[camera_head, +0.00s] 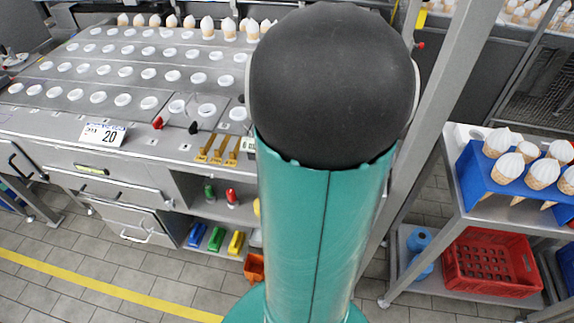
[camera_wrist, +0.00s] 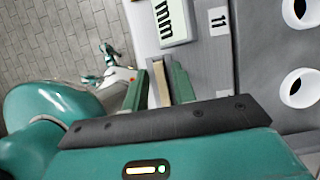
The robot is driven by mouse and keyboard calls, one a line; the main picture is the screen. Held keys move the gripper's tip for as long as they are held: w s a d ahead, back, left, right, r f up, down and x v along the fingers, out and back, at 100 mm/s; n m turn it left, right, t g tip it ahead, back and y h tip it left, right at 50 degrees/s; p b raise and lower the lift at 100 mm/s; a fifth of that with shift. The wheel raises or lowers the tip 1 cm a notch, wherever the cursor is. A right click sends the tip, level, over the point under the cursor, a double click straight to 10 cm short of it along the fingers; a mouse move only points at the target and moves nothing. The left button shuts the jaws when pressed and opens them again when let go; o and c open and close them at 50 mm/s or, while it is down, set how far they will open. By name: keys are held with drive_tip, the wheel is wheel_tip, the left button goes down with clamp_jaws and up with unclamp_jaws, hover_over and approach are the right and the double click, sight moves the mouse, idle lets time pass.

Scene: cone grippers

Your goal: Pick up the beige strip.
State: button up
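In the wrist view, a narrow beige strip (camera_wrist: 160,84) lies between the two dark green fingers of my gripper (camera_wrist: 159,88), along the edge of the grey counter. The fingers stand apart, one on each side of it, and slim gaps seem to show beside the strip. I cannot tell how deep the fingertips reach around it. In the head view, several yellow-tan strips (camera_head: 217,150) lie on the front edge of the counter. My arm hides my gripper in that view.
The metal counter (camera_head: 150,152) has rows of white-rimmed holes and a "20" sign (camera_head: 103,134). White-topped cones (camera_head: 207,27) line its back. A metal post (camera_head: 440,110) stands right of my arm. A red crate (camera_head: 490,262) and blue cone rack (camera_head: 480,180) are at right.

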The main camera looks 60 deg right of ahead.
clamp_jaws()
drive_tip(key=shift+r, duration=0.1)
